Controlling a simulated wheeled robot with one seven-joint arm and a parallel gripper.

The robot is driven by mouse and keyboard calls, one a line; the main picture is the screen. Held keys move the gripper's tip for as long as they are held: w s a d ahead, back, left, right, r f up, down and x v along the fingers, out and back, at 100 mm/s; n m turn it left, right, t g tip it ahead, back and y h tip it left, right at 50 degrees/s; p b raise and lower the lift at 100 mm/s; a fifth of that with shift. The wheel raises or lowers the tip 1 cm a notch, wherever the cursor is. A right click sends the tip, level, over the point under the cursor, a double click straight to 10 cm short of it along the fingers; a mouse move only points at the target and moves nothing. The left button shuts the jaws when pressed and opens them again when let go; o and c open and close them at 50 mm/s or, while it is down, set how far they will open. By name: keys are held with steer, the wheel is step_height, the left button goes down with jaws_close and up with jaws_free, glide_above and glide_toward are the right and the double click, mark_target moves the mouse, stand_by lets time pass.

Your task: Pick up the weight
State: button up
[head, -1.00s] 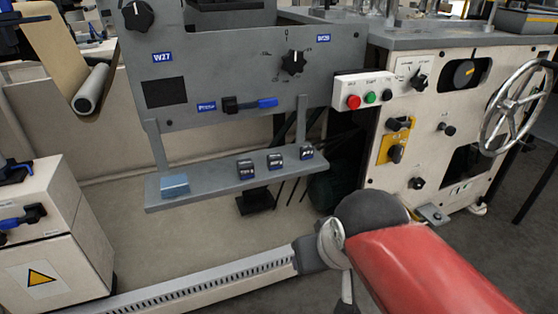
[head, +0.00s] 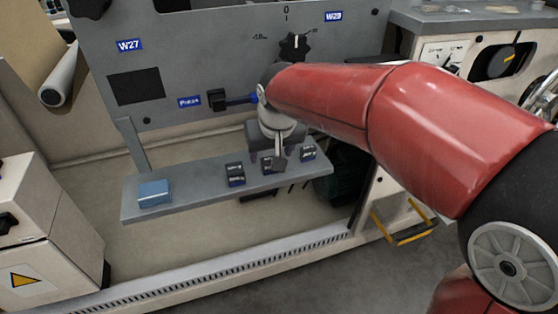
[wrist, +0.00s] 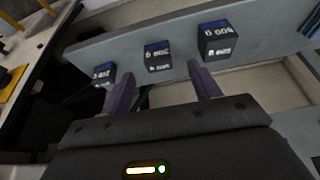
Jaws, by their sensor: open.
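Three small dark blocks with blue tops and white lettering, the weights, stand in a row on a grey shelf (head: 200,183). In the head view they are the left weight (head: 235,174), the middle weight (head: 268,168), partly behind my gripper, and the right weight (head: 308,153). My gripper (head: 271,150) is at the middle weight. In the wrist view, my gripper (wrist: 162,84) is open and empty, its two purple fingers pointing at the shelf. The middle weight (wrist: 158,57) lies ahead between the finger lines, with another weight (wrist: 217,40) to the right and one (wrist: 104,74) to the left.
A light blue block (head: 154,193) sits at the shelf's left end.

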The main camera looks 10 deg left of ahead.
mark_target(270, 159)
steer(key=x, duration=0.5)
steer(key=shift+w+a+f, duration=0.1)
steer(key=shift+w+f, duration=0.15)
steer(key=shift+w, duration=0.1)
steer(key=c, duration=1.2)
steer(key=shift+c, duration=0.4)
steer(key=shift+r, duration=0.15)
